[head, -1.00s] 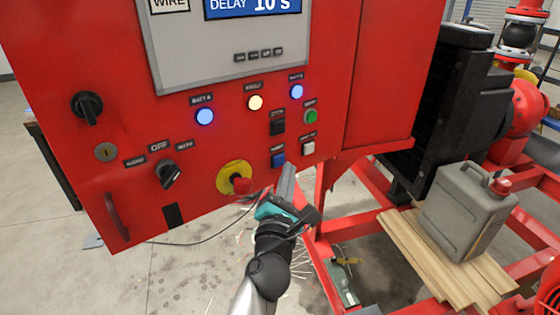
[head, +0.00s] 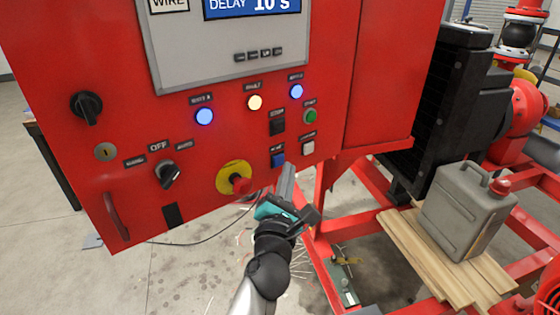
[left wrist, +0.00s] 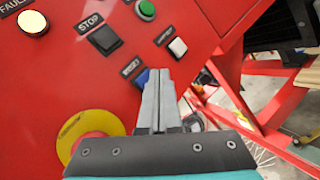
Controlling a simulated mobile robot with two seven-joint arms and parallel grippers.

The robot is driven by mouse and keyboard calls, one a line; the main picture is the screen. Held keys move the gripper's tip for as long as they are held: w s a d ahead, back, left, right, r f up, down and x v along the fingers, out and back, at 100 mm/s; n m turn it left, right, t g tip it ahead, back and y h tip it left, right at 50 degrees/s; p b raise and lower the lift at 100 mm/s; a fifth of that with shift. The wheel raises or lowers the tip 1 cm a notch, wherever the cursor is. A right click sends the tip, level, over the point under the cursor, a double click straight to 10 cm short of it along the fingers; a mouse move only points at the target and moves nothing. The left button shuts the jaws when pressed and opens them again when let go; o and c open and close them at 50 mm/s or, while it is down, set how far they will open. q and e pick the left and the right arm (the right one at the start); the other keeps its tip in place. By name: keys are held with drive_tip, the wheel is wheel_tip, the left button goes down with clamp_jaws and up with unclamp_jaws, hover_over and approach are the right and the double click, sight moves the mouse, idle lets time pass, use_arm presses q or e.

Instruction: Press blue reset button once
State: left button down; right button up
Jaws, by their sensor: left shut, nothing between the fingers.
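The blue reset button (head: 278,160) is on the lower right of the red panel, under a small black label. In the left wrist view the blue button (left wrist: 142,77) shows under the RESET label (left wrist: 131,67), partly hidden behind my fingertips. My left gripper (head: 287,168) is shut and empty, its fingers pointing up at the panel. The tips (left wrist: 159,75) overlap the button's right edge in the left wrist view. I cannot tell whether they touch it. My right gripper is not in view.
Close by are the black stop button (head: 277,127), green button (head: 310,116), white button (head: 308,148) and red emergency stop (head: 240,184) on its yellow ring. The red skid frame (head: 325,222) lies right of my arm. A grey jerrycan (head: 466,212) stands on planks.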

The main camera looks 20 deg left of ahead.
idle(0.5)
use_arm(q)
drive_tip(key=shift+w+a, duration=0.3)
drive_tip(key=shift+a, duration=0.05)
drive_tip(key=shift+w+a+p, duration=0.25)
drive_tip(key=shift+a+p, duration=0.1)
idle(0.7)
drive_tip(key=shift+s+d, duration=0.55)
drive_tip(key=shift+d, duration=0.15)
